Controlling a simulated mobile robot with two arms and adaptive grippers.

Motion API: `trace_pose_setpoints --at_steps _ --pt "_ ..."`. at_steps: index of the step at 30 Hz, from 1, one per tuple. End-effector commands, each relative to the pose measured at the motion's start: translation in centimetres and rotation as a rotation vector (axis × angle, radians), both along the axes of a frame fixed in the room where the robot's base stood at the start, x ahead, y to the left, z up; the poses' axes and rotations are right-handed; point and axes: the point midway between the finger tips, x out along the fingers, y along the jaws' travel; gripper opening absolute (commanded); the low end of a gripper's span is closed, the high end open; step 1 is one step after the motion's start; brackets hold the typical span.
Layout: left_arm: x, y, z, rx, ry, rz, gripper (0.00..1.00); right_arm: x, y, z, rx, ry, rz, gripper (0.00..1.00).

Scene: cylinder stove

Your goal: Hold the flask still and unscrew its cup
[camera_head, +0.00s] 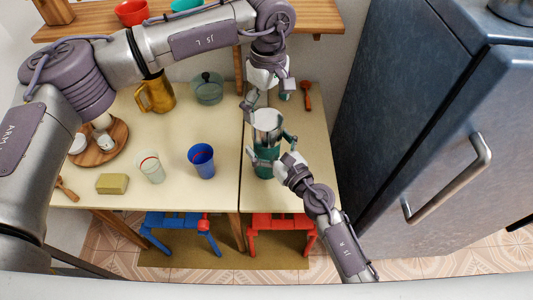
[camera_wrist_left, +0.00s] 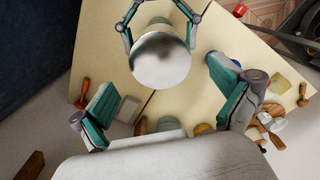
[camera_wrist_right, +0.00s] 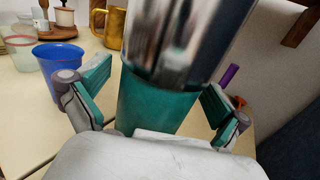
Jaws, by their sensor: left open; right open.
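The flask has a teal body (camera_head: 265,168) and a shiny silver cup (camera_head: 267,124) on top. It stands upright on the table. My right gripper (camera_head: 270,149) is open around the teal body; the right wrist view shows the body (camera_wrist_right: 153,108) between its fingers with gaps at both sides, below the cup (camera_wrist_right: 185,40). My left gripper (camera_head: 266,102) is open and empty, behind and above the cup in the head view. In the left wrist view the cup (camera_wrist_left: 160,60) lies beyond its spread fingers (camera_wrist_left: 165,92), not between them. The flask's base is partly hidden.
A blue cup (camera_head: 201,162), a pale cup (camera_head: 150,167), a yellow block (camera_head: 112,184), a gold jug (camera_head: 157,94) and a glass pot (camera_head: 208,88) stand left of the flask. A wooden spoon (camera_head: 307,97) lies behind right. A blue fridge (camera_head: 430,130) bounds the right.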

Motion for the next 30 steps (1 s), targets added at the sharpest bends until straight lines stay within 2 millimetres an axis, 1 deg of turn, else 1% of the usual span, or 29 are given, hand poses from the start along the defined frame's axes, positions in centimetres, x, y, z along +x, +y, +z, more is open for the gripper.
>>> trace_pose_setpoints --at_steps 3,4,11,12,14,15,17,18,20,21,23,26,30 --pt "0.00 0.00 0.00 0.000 0.000 0.000 1.00 -0.01 -0.02 -0.01 0.000 0.000 0.000 1.00" --pt "0.00 0.00 0.00 0.000 0.000 0.000 1.00 -0.01 -0.02 -0.01 0.000 0.000 0.000 0.97" --pt "0.00 0.00 0.00 0.000 0.000 0.000 1.00 -0.03 -0.03 -0.02 0.000 0.000 0.000 0.58" --pt "0.01 0.01 0.00 0.000 0.000 0.000 1.00 -0.03 -0.03 -0.02 0.000 0.000 0.000 0.52" --pt "0.01 0.01 0.00 0.000 0.000 0.000 1.00 -0.04 -0.04 -0.02 0.000 0.000 -0.001 0.42" --pt "0.01 0.01 0.00 0.000 0.000 0.000 1.00 -0.04 -0.04 -0.02 0.000 0.000 -0.001 0.35" --pt "0.01 0.01 0.00 0.000 0.000 0.000 1.00 -0.03 -0.04 -0.03 0.000 0.000 -0.001 0.25" --pt "0.00 0.00 0.00 0.000 0.000 0.000 1.00 -0.03 -0.04 -0.03 0.000 0.000 -0.001 0.18" --pt "0.00 0.00 0.00 0.000 0.000 0.000 1.00 -0.03 -0.04 -0.03 0.000 0.000 -0.001 0.10" --pt "0.00 0.00 0.00 0.000 0.000 -0.001 1.00 -0.03 -0.04 -0.03 0.000 0.000 -0.001 0.02" --pt "-0.01 -0.01 -0.01 0.000 0.000 -0.015 1.00 -0.03 -0.04 -0.04 -0.001 0.001 -0.001 0.00" --pt "-0.03 -0.04 -0.04 -0.001 0.002 -0.100 1.00 -0.03 -0.04 -0.04 -0.001 0.001 -0.001 0.00" --pt "-0.04 -0.08 -0.03 -0.002 0.004 -0.337 1.00 -0.04 -0.04 -0.04 -0.001 0.001 -0.001 0.00"
